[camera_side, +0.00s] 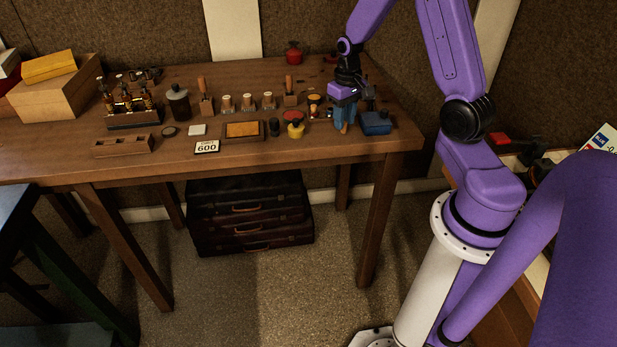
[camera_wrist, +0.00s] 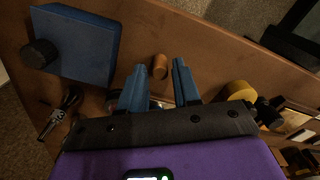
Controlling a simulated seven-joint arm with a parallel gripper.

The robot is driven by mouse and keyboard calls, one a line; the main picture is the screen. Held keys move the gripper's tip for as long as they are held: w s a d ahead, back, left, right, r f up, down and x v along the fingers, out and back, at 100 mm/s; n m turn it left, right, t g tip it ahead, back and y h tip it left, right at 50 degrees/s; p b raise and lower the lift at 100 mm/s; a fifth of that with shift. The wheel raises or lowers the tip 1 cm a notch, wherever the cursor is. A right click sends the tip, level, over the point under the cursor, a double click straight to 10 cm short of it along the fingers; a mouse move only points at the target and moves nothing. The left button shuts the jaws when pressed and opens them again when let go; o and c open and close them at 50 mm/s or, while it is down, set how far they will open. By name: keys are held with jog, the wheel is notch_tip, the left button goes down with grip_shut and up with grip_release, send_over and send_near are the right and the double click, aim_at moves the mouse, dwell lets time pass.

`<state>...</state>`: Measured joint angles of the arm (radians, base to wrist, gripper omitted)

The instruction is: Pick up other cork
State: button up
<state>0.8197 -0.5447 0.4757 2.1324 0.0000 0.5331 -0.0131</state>
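A small tan cork (camera_wrist: 159,66) lies on the wooden bench in the wrist view, just beyond the gap between my fingertips. It also shows as a small tan shape (camera_side: 344,128) at the foot of my gripper in the side view. My gripper (camera_wrist: 157,70) has its two blue fingers spread apart, one on each side of the cork's line. In the side view my gripper (camera_side: 343,119) points down, low over the right part of the bench. I cannot tell whether either finger touches the cork. A pale, partly hidden thing shows between the fingers nearer the palm.
A blue box (camera_wrist: 85,45) with a dark knob is close on the left in the wrist view, and right of my gripper in the side view (camera_side: 376,123). A yellow pot (camera_side: 296,130) stands to the left, near a red-topped tin (camera_side: 294,116). The bench's front edge is near.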

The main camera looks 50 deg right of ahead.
dwell(0.7)
grip_shut()
